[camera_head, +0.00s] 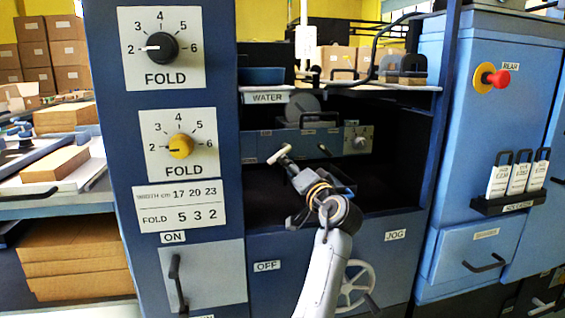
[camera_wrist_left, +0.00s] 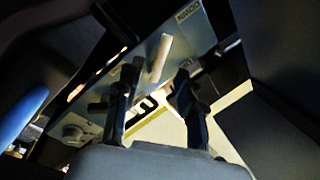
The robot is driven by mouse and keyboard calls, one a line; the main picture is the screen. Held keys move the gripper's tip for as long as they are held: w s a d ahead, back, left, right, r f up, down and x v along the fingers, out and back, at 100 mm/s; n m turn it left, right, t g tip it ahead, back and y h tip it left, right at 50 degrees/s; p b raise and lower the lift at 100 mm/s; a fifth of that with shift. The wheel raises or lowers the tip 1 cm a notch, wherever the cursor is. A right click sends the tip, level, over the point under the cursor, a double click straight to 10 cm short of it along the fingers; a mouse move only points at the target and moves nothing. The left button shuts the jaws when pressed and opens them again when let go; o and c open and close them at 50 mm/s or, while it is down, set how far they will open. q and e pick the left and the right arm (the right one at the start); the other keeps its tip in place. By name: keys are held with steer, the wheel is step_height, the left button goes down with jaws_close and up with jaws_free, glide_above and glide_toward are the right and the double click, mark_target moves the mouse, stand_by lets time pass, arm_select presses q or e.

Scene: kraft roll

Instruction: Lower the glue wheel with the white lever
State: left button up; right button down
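The white lever (camera_head: 280,154) sticks out from the blue-grey panel in the middle bay of the machine. It also shows in the left wrist view (camera_wrist_left: 160,60), pale and tilted, near the fingertips and between their lines. My left gripper (camera_head: 296,170) is just below and to the right of the lever. In the left wrist view its two dark fingers (camera_wrist_left: 155,82) are apart, with nothing clamped. I cannot tell whether a finger touches the lever. The grey glue wheel (camera_head: 302,106) sits above the panel, partly hidden. My right gripper is not in view.
A panel dial (camera_head: 359,142) sits right of the lever; a blue WATER tray (camera_head: 263,76) is above. Dark bay walls close in around my left gripper. Two FOLD dials (camera_head: 162,47) are on the left column. A handwheel (camera_head: 356,284) is below.

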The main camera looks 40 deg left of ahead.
arm_select(q)
steer(key=v, duration=0.6)
steer(key=shift+a, duration=0.1)
